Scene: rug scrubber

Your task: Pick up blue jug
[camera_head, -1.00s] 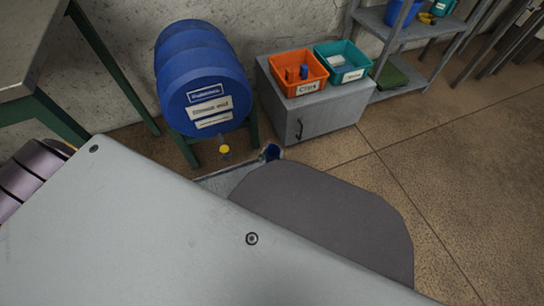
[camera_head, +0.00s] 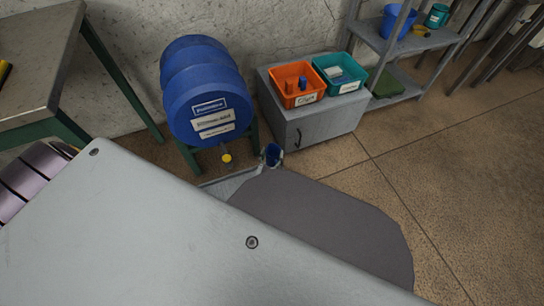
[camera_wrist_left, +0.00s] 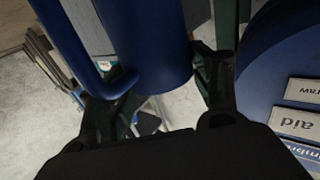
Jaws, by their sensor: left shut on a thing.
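The blue jug (camera_head: 273,153) shows small in the head view, in front of the grey cabinet and right of the barrel's tap. In the left wrist view the jug (camera_wrist_left: 148,45) fills the top middle, with its long handle (camera_wrist_left: 72,45) on the left. My left gripper (camera_wrist_left: 162,82) is shut on the jug, one dark finger on each side of its body. In the head view the gripper (camera_head: 268,165) is tiny and mostly hidden. The jug's inside and contents cannot be made out. My right gripper is not in view.
A blue barrel (camera_head: 207,90) with labels and a yellow tap (camera_head: 227,158) stands left of the jug. A grey cabinet (camera_head: 325,125) carries an orange bin (camera_head: 297,92) and a teal bin (camera_head: 340,85). A workbench (camera_head: 35,85) stands left, a shelf (camera_head: 410,45) right. Floor is clear at right.

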